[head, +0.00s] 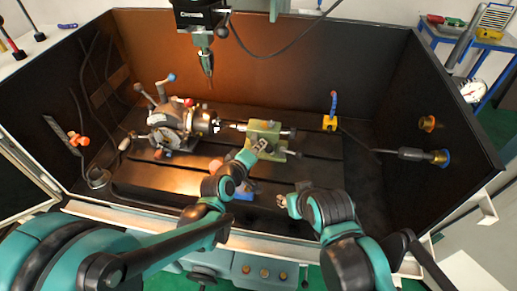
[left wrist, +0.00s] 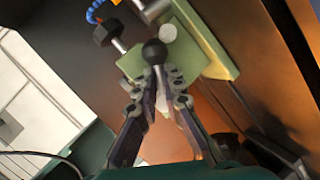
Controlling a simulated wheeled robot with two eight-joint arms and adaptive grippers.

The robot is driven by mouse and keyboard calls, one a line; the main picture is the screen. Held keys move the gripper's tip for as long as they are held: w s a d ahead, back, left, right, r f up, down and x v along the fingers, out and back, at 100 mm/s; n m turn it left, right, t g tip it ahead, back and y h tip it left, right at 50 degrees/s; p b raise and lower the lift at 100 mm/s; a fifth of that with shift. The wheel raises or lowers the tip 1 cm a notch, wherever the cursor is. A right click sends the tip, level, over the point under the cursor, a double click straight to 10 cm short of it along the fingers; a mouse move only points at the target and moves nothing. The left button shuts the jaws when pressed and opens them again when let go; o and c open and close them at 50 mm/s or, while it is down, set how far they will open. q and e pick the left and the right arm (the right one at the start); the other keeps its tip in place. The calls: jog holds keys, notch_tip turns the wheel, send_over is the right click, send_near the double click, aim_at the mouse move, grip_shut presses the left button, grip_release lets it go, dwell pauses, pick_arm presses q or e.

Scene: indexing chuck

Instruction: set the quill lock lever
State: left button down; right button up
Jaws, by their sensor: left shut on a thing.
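The green tailstock (head: 264,130) stands on the dark machine table; its green body (left wrist: 205,40) fills the upper middle of the left wrist view. The quill lock lever ends in a black ball knob (left wrist: 155,50). My left gripper (head: 261,147) reaches the tailstock's near side. In the left wrist view its fingertips (left wrist: 161,74) are closed around the lever, just below the ball. The fingers hide the lower part of the lever. My right gripper (head: 281,201) is over the front edge of the table, apart from the tailstock; its jaws are too small to read.
The dividing head with its chuck (head: 200,121) stands left of the tailstock. A spindle with a pointed tool (head: 207,65) hangs above. A blue hose on a yellow base (head: 329,123) stands to the right. Dark enclosure walls surround the table.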

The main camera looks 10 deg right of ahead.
pick_arm(q)
jog(key=shift+r+n+h, duration=0.1)
jog(key=shift+n+h, duration=0.2)
jog(key=shift+n, duration=0.1)
dwell(0.4)
jog(key=c, duration=1.6)
grip_release()
jog(key=shift+s, duration=0.1)
jog(key=v, duration=1.2)
